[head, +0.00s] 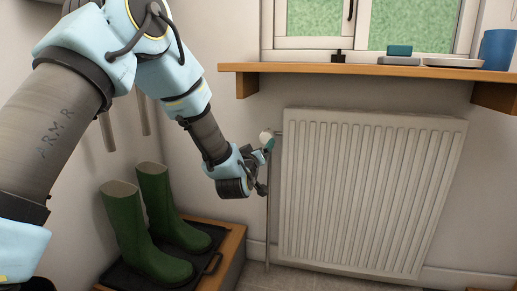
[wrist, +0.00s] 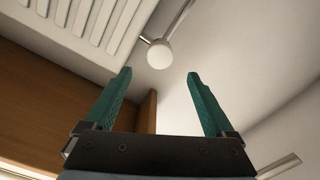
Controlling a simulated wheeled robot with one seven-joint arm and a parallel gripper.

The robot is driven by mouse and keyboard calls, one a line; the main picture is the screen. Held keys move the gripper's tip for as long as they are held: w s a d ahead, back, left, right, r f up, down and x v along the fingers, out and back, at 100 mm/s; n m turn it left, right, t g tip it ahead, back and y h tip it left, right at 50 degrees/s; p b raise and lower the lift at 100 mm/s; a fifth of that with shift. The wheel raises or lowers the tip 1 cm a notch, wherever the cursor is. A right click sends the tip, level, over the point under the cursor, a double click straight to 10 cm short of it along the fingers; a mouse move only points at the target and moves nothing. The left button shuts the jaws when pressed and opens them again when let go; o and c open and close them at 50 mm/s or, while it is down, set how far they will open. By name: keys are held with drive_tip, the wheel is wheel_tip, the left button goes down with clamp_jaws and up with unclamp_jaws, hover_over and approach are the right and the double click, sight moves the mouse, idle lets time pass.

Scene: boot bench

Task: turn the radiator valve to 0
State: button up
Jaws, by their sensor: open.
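The radiator valve has a round white knob (head: 266,137) at the upper left corner of the white radiator (head: 365,190), above a thin vertical pipe (head: 268,220). In the wrist view the knob (wrist: 160,53) shows between and just beyond the tips of my two green fingers. My gripper (wrist: 160,75) is open and empty, with clear space on both sides of the knob. In the head view my gripper (head: 264,155) is right by the knob and partly covers it. No numbers or marks on the knob are readable, so its setting cannot be told.
A wooden sill (head: 370,70) juts out above the radiator, with a blue cup (head: 497,49), dishes and a green block (head: 400,50) on it. Green boots (head: 160,225) stand on a dark tray on the wooden bench (head: 233,245) at lower left. Pegs hang on the left wall.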

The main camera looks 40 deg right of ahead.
drive_tip(key=shift+s+a, duration=0.2)
drive_tip(key=shift+a, duration=0.15)
idle(0.3)
drive_tip(key=w+a+f+g+y, duration=0.1)
drive_tip(key=w+a+f+y, duration=0.2)
drive_tip(key=a, duration=0.7)
drive_tip(key=w+a+n+y, duration=0.1)
drive_tip(key=w+a+y, duration=0.3)
drive_tip(key=a, duration=0.6)
drive_tip(key=w+a+f+g+y, duration=0.1)
drive_tip(key=w+a+f+y, duration=0.1)
drive_tip(key=w+a, duration=0.6)
drive_tip(key=s+a+f+n+g+y, duration=0.1)
drive_tip(key=s+a+g+y, duration=0.1)
drive_tip(key=s+a, duration=0.6)
drive_tip(key=s+a+n+g+y, duration=0.2)
drive_tip(key=s+a, duration=0.2)
drive_tip(key=a, duration=0.9)
drive_tip(key=s+a+f+n+g+y, duration=0.15)
drive_tip(key=s+a, duration=0.35)
drive_tip(key=a, duration=0.5)
drive_tip(key=w+p+v, duration=0.3)
drive_tip(key=p+v, duration=1.2)
drive_tip(key=w+d+r+p+v, duration=0.1)
drive_tip(key=w+p+v, duration=0.2)
drive_tip(key=p+v, duration=1.2)
drive_tip(key=shift+d+r+m+g+p, duration=0.2)
drive_tip(key=shift+r+m+g+p, duration=0.15)
drive_tip(key=shift+r+m+p, duration=0.15)
drive_tip(key=shift+s, duration=0.1)
